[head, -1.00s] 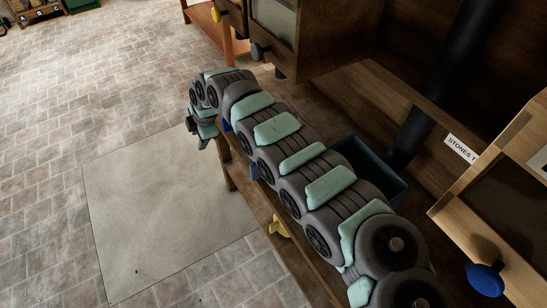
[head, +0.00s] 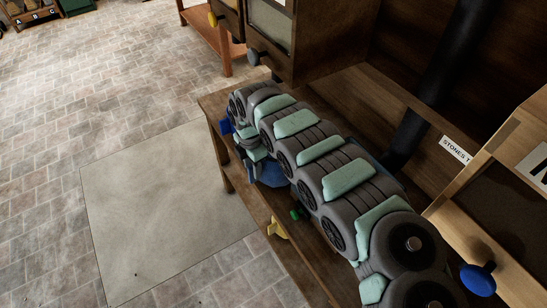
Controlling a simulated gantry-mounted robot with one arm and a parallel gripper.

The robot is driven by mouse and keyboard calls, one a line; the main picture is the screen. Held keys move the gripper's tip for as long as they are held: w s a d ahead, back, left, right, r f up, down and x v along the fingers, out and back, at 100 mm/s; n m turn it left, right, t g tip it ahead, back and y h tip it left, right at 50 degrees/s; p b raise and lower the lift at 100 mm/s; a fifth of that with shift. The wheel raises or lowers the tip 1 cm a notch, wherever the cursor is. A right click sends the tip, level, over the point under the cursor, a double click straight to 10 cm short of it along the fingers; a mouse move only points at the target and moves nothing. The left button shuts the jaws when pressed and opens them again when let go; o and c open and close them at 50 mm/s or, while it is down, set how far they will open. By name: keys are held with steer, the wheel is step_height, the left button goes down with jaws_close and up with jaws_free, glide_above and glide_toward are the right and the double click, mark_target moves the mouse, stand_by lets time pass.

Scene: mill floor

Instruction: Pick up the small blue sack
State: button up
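A small bright blue object (head: 226,126), which may be the small blue sack, shows at the left edge of the wooden bench (head: 228,172), beside the far end of my arm. My arm covers part of it. My gripper (head: 254,155) hangs at that far end, over the bench, just right of the small blue object. Its fingers are largely hidden by my own arm and too small to read, so I cannot tell whether they are open or touch anything. A larger, darker blue thing (head: 268,175) shows partly below my gripper; its shape is mostly hidden.
A yellow object (head: 277,229) lies near the bench's front edge, and a small green object (head: 296,214) is beside my arm. A wooden cabinet (head: 322,45) stands behind the bench. A blue knob (head: 479,279) sticks out at lower right. The tiled floor at left is clear.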

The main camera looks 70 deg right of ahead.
steer(key=shift+f+p, duration=0.3)
steer(key=shift+f, duration=1.5)
jaws_close()
